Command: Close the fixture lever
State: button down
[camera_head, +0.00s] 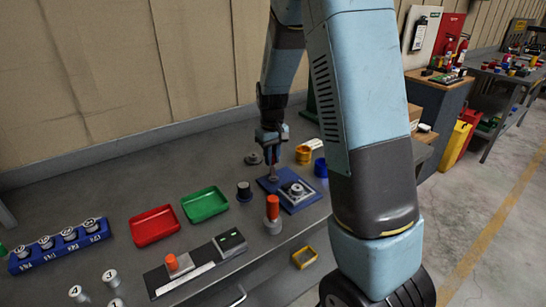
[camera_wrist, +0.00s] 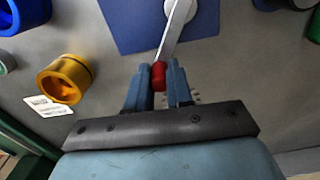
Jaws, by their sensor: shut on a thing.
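The fixture is a blue plate (camera_head: 300,203) on the bench, with a round silver part (camera_head: 296,189) on it. In the wrist view, its lever is a silver bar (camera_wrist: 176,35) running from a pivot on the blue plate (camera_wrist: 125,30) to a red knob (camera_wrist: 158,82). My gripper (camera_wrist: 158,66) is shut on the red knob, with one finger on each side. In the head view, my gripper (camera_head: 271,154) is above the back left part of the plate, and the knob is hard to make out there.
A yellow ring (camera_head: 303,155) and a blue cup (camera_head: 321,168) stand close to the fixture. Green (camera_head: 204,204) and red (camera_head: 154,225) trays lie farther left, beside a blue numbered rack (camera_head: 24,263).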

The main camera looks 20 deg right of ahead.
jog(key=c, duration=1)
grip_release()
jog(key=shift+a, duration=0.1)
notch_tip(320, 180, up, 14)
jog(key=shift+f, duration=0.15)
